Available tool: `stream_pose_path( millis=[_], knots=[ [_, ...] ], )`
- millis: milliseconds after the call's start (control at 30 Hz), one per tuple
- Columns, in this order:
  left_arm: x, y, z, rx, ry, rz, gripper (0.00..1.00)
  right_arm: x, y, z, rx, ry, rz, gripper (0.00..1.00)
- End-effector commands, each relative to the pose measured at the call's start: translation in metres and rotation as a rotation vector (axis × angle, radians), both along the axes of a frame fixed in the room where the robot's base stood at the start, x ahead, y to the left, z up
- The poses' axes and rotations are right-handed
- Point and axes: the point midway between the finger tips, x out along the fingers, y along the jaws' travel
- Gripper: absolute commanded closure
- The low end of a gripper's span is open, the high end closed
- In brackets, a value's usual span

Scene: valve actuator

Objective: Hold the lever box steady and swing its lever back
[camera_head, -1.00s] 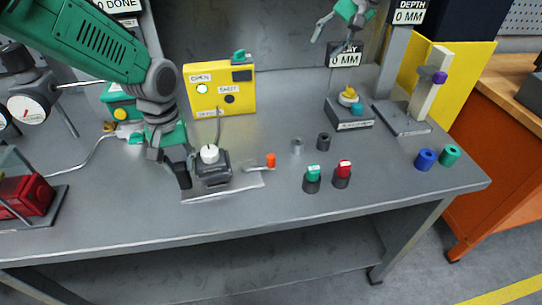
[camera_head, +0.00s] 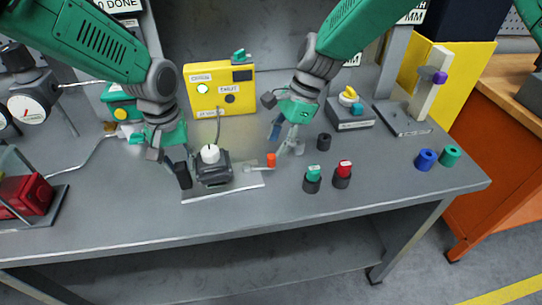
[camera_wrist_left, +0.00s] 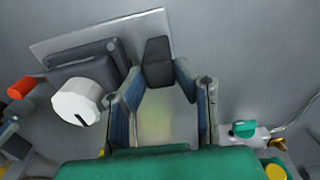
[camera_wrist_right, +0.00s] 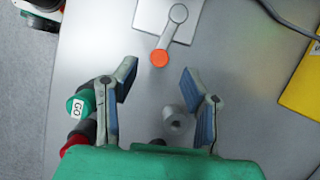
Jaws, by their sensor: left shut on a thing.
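The lever box (camera_head: 213,172) is a dark grey block with a white knob (camera_head: 210,153), on a pale plate. Its lever (camera_head: 252,168) points right and ends in an orange tip (camera_head: 271,160). My left gripper (camera_head: 180,172) is at the box's left side; in the left wrist view its fingers close around a dark upright block (camera_wrist_left: 157,62) beside the box body. My right gripper (camera_head: 286,138) is open and empty, above and just beyond the orange tip. In the right wrist view the lever tip (camera_wrist_right: 160,57) shows ahead, between the lines of the spread fingers.
A grey cylinder (camera_wrist_right: 172,117) shows between the right fingers. A dark cylinder (camera_head: 323,142), green-capped (camera_head: 313,178) and red-capped (camera_head: 343,173) pegs stand to the right. A yellow panel (camera_head: 218,90) stands behind the box. The table's front strip is clear.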

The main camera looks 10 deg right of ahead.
Motion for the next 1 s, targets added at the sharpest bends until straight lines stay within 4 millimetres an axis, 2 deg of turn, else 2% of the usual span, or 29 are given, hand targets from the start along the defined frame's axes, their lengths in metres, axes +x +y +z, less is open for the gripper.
stream_pose_path(
  millis=[100,300,667,700,800,1000],
  knots=[
    [-0.002,-0.001,-0.002,-0.001,0.004,-0.001,1.0,-0.002,0.009,-0.022,0.001,0.002,0.001,0.61],
    [-0.002,-0.001,-0.002,-0.001,0.005,-0.001,1.0,-0.003,0.017,-0.042,0.001,-0.002,0.001,0.61],
    [-0.002,-0.001,-0.003,0.0,0.005,-0.001,1.0,-0.003,0.019,-0.047,0.001,-0.003,0.001,0.61],
    [-0.002,-0.001,-0.003,0.0,0.005,-0.001,1.0,-0.003,0.019,-0.047,0.001,-0.003,0.001,0.68],
    [-0.002,-0.001,-0.003,0.0,0.005,-0.001,1.0,-0.003,0.019,-0.047,0.001,-0.003,0.001,1.0],
    [-0.003,-0.001,-0.003,0.0,0.006,-0.002,1.0,-0.002,0.019,-0.047,0.001,-0.004,-0.002,1.0]
  ],
)
